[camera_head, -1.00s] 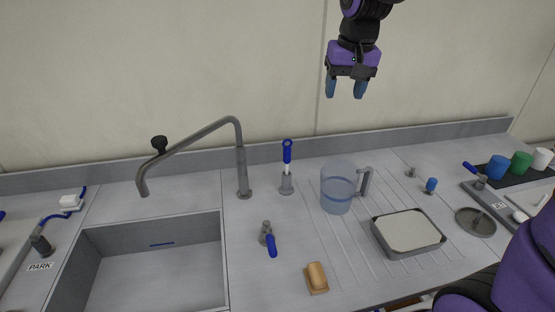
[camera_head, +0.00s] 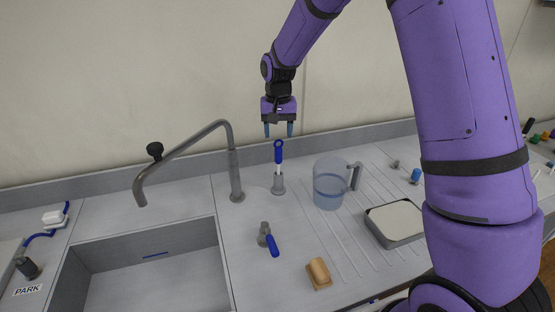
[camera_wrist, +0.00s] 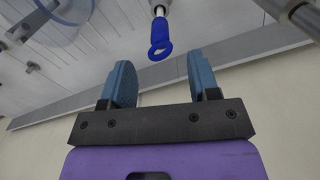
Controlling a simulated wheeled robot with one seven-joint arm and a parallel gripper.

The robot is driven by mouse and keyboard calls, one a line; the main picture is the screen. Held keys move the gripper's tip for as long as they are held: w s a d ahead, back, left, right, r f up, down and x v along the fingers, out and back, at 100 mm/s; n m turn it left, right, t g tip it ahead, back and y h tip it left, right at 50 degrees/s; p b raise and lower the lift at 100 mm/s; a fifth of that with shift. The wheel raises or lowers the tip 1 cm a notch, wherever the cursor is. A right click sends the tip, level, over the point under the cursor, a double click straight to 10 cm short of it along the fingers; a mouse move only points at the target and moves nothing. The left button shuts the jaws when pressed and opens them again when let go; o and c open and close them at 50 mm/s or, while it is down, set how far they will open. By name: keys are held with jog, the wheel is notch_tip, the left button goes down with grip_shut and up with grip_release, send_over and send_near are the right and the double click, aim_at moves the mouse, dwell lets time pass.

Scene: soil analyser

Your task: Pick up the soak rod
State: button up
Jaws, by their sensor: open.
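My gripper (camera_head: 279,131) points down right above the handle. Its two blue fingers are apart with nothing between them, and it also shows in the wrist view (camera_wrist: 160,75). The rod's lower end is hidden in the holder.
A grey faucet (camera_head: 233,170) stands close left of the rod, over a sink (camera_head: 150,265). A clear jug (camera_head: 329,186) with a blue band is close right. A blue-handled valve (camera_head: 268,240) and a brush-like block (camera_head: 318,273) are in front. A grey tray (camera_head: 396,222) lies farther right.

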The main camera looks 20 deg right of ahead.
aim_at(279, 163)
jog(key=shift+w+d+f, duration=0.1)
jog(key=shift+w+f, duration=0.05)
jog(key=shift+f, duration=1.6)
jog(key=shift+w+d+f, duration=0.1)
jog(key=shift+f, duration=1.6)
jog(key=c, duration=1)
